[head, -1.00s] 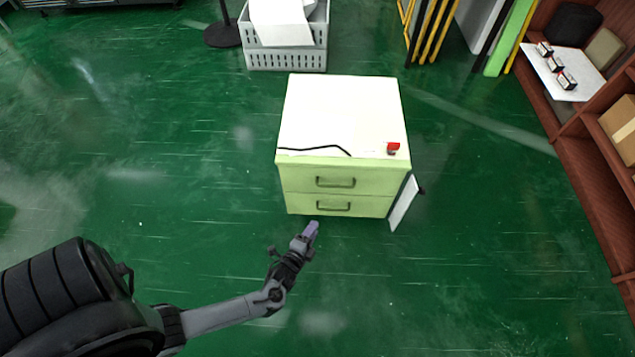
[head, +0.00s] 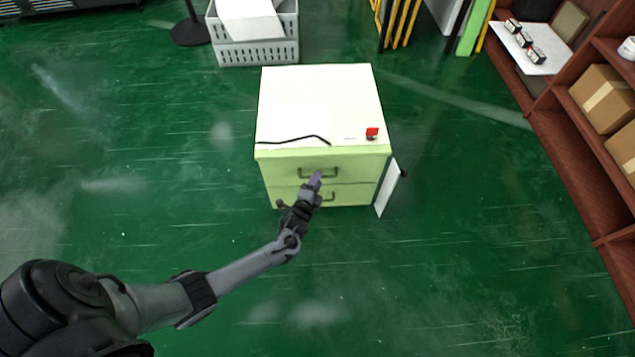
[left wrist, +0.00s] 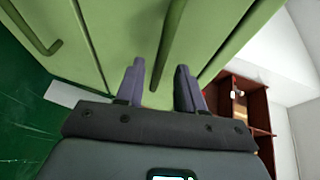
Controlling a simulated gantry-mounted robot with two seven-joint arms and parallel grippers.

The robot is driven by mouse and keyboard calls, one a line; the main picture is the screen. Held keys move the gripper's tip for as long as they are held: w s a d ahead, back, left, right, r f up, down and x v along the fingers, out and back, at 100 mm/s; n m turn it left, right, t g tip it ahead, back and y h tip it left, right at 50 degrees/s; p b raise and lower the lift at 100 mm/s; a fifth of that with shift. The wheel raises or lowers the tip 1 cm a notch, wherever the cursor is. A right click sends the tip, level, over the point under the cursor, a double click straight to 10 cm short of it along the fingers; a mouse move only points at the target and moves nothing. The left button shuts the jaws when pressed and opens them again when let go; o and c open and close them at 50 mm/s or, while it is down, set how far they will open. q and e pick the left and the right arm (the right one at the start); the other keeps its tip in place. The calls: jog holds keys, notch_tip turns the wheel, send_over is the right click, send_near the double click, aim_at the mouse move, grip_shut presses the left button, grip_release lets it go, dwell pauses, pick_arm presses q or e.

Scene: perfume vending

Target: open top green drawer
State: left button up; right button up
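The green cabinet (head: 262,176) stands in the middle of the head view with two drawers, both shut. The top drawer's dark handle (head: 330,171) is partly hidden behind my left gripper (head: 316,180). In the left wrist view my left gripper (left wrist: 160,82) is open, with its two purple fingers apart. The top drawer handle (left wrist: 168,50) runs toward the space between the fingers there. I cannot tell whether they touch it. The lower drawer handle (left wrist: 35,32) shows at the upper left. My right gripper is in neither view.
A red item (head: 372,133) and a dark cable (head: 290,140) lie on the white cabinet top (head: 320,95). A white panel (head: 387,188) is at the cabinet's right side. A grey crate (head: 255,52) stands behind. Brown shelves (head: 570,140) are at the right. The green floor in front is clear.

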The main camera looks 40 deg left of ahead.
pick_arm(q)
jog(key=shift+w+a+f+b, duration=0.2)
jog(key=shift+w+a+b, duration=0.1)
jog(key=shift+w, duration=0.35)
jog(key=shift+d, duration=0.1)
grip_shut()
